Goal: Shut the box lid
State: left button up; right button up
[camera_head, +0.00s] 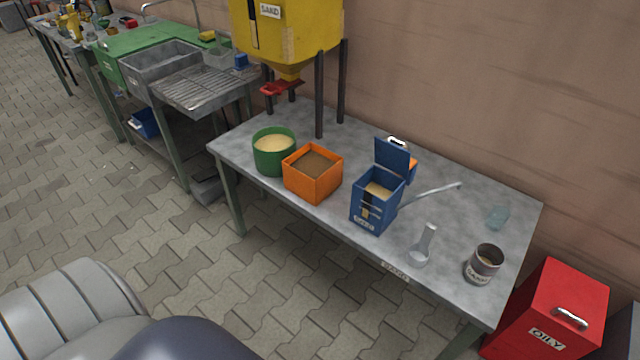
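A blue box (370,209) stands upright near the front edge of the grey table, with pale material inside and a label on its front. Its blue lid (392,158) is raised at the back, standing up from the rear edge, with a light handle at its top. Neither of my grippers shows in the head view.
On the grey table (450,205) stand a green tub (273,158), an orange box (312,180), a glass flask (421,247) and a dark can (482,265). A metal rod (430,195) lies right of the blue box. A yellow sand hopper (290,35) stands behind.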

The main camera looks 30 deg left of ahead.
aim_at(389, 155)
jog(key=u, duration=0.65)
jog(key=i+l, duration=0.15)
jog(key=l, duration=0.15)
jog(key=i+l+u, duration=0.15)
jog(key=l, duration=0.2)
jog(key=i+l, duration=0.15)
jog(key=l, duration=0.15)
jog(key=i+l+u, duration=0.15)
jog(key=l, duration=0.2)
jog(key=i+l, duration=0.1)
jog(key=l, duration=0.2)
jog(key=u, duration=0.05)
